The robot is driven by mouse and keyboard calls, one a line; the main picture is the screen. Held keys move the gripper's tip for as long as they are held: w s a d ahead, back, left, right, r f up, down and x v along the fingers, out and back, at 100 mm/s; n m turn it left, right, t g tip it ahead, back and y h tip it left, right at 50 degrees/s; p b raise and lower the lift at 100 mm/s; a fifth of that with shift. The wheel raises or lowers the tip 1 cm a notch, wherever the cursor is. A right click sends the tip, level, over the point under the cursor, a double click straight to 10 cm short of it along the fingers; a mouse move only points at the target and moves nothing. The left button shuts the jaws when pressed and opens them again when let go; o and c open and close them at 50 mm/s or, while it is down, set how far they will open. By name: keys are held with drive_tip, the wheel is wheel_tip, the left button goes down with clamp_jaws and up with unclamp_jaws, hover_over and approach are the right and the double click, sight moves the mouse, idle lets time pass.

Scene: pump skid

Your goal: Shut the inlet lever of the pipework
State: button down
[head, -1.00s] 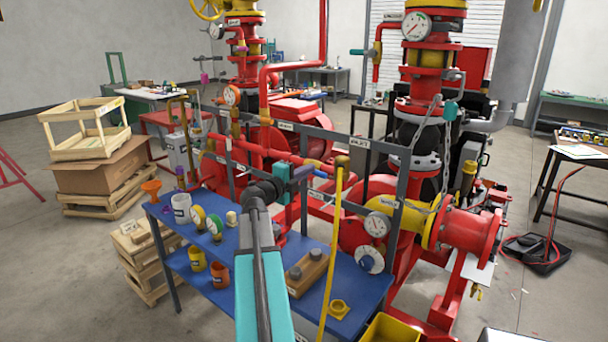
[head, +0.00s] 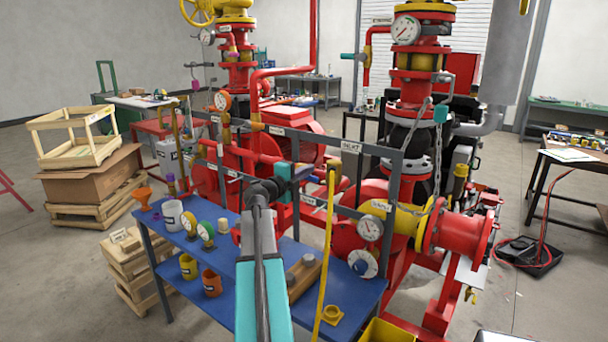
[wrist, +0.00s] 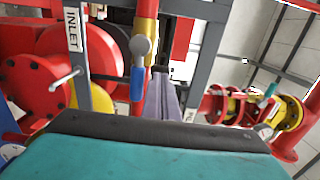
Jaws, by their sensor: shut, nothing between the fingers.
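The inlet lever (wrist: 137,84) shows in the wrist view as a blue handle on a grey rounded hub. Its handle lies along the line of the red and yellow pipe behind it. The INLET sign (wrist: 73,29) is left of it in the wrist view and also shows in the head view (head: 350,147). My gripper (wrist: 164,78) is shut and empty. Its grey-purple fingers are just right of the handle in the wrist view; I cannot tell whether they touch it.
A blue bench (head: 225,270) with cups, gauges and a wooden block stands below my arm. A tall yellow pole (head: 328,250) stands close right of my wrist. Grey frame bars and red pipework surround the lever. Open floor lies at the left and right.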

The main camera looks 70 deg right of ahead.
sight(311, 180)
drive_tip(key=shift+s+d, duration=0.1)
drive_tip(key=shift+d, duration=0.3)
drive_tip(key=shift+s+a+f+b, duration=0.1)
drive_tip(key=shift+s+f+b, duration=0.05)
drive_tip(key=shift+f+b, duration=0.75)
drive_tip(key=shift+s+a+f+b, duration=0.1)
drive_tip(key=shift+s+f+b, duration=0.1)
drive_tip(key=shift+f+b, duration=0.65)
drive_tip(key=shift+s+f+b, duration=0.15)
drive_tip(key=shift+f+b, duration=0.35)
drive_tip(key=shift+b, duration=0.7)
drive_tip(key=w+f, duration=0.2)
drive_tip(key=f, duration=0.1)
drive_tip(key=w+f, duration=0.1)
drive_tip(key=shift+w+d+f, duration=0.15)
drive_tip(key=shift+w+d, duration=0.05)
drive_tip(key=shift+d, duration=0.2)
drive_tip(key=shift+s, duration=0.1)
drive_tip(key=shift+s+a+p, duration=0.15)
drive_tip(key=shift+s+p, duration=0.3)
drive_tip(key=shift+s, duration=0.05)
